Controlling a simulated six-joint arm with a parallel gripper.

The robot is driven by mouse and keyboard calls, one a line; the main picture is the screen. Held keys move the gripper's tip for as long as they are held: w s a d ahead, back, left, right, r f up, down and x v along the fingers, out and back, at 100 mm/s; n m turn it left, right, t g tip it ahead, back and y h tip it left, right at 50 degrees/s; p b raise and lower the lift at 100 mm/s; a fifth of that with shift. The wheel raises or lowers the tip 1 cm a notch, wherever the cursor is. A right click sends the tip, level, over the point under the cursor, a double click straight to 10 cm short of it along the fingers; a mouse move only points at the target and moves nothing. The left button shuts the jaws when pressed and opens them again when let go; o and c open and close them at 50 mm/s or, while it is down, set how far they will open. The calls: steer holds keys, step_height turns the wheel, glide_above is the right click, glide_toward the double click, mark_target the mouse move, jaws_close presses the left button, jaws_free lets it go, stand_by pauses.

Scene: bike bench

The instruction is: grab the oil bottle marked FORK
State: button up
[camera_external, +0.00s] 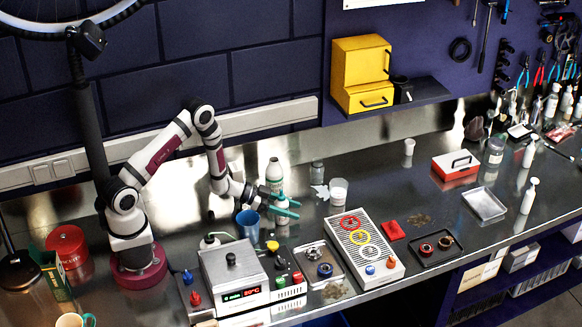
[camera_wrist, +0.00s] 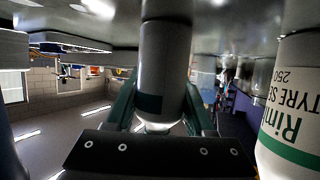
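My gripper (camera_external: 288,208) reaches out low over the bench with its green fingers pointing right. In the wrist view, which is upside down, a grey-white bottle (camera_wrist: 165,65) with a dark band stands between the two fingers (camera_wrist: 161,100). The fingers lie close along both its sides; whether they touch it is not clear. No writing on this bottle is readable. In the external view it is hard to make out among the fingers. A larger white bottle with green lettering, its label partly reading TYRE, stands beside the gripper (camera_wrist: 292,110); it also shows in the external view (camera_external: 274,168).
A blue cup (camera_external: 248,224) stands just in front of my gripper. A heater box with a red display (camera_external: 235,275) and a ringed grey tray (camera_external: 365,248) are nearer the front. A clear cup (camera_external: 338,191) is to the right. More bottles (camera_external: 529,196) stand far right.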

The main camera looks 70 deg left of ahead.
jaws_close()
